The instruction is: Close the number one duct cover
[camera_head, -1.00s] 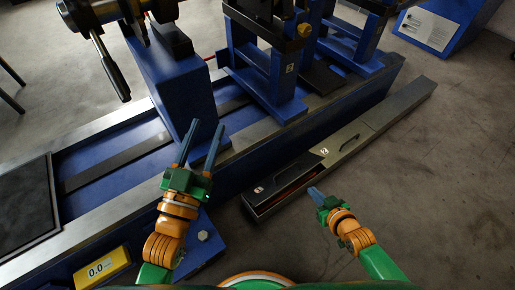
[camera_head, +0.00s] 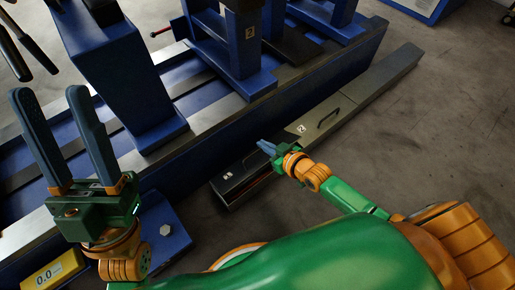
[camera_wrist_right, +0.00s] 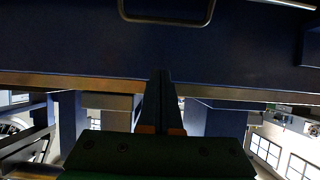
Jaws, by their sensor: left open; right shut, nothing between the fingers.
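A long grey duct (camera_head: 372,88) lies on the floor along the blue machine base. Its near section has a dark cover (camera_head: 236,176) with a small light label that is too small to read. A thin reddish line shows along its front side; how far the cover is closed I cannot tell. The adjoining cover (camera_head: 327,117) has a handle and a label that looks like 2. My right gripper (camera_head: 266,147) is shut and empty, at the duct between these two labels; contact is unclear. In the right wrist view its fingers (camera_wrist_right: 161,75) point at a dark surface. My left gripper (camera_head: 48,92) is open and empty over the machine base.
The blue machine base (camera_head: 290,100) with uprights stands close behind the duct. A yellow-framed display (camera_head: 52,272) reading 0.0 sits at the lower left. The floor (camera_head: 430,140) right of the duct is clear. A handle (camera_wrist_right: 166,20) crosses the top of the right wrist view.

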